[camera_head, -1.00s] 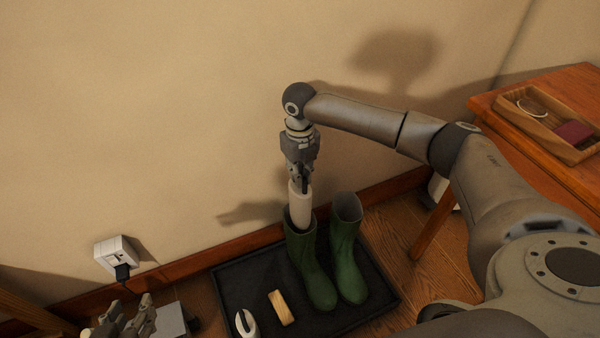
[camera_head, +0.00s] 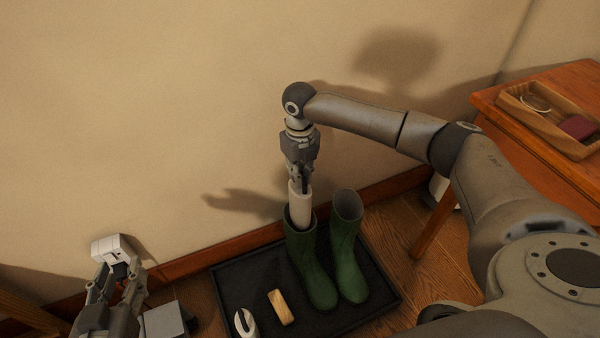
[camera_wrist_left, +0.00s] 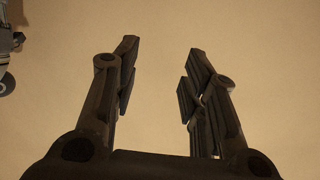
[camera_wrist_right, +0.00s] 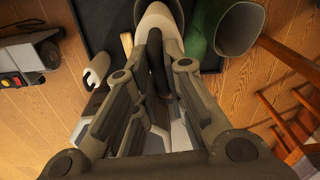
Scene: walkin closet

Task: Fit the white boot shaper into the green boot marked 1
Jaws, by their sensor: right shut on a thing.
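Two green boots stand upright side by side, the left one (camera_head: 311,267) and the right one (camera_head: 347,255). I cannot make out a number on either. The white boot shaper (camera_head: 300,207) is upright, its lower end inside the opening of the left boot and its upper part sticking out. My right gripper (camera_head: 301,184) points down and is shut on the shaper's top; the shaper also shows in the right wrist view (camera_wrist_right: 160,17). The right boot's opening is empty. My left gripper (camera_head: 120,272) is open and empty, away from the boots; its fingers (camera_wrist_left: 160,75) face bare wall.
The boots stand on a black tray (camera_head: 232,292) with a wooden block (camera_head: 281,307) and a white-and-dark object (camera_head: 245,323). A wooden table (camera_head: 540,88) stands at right.

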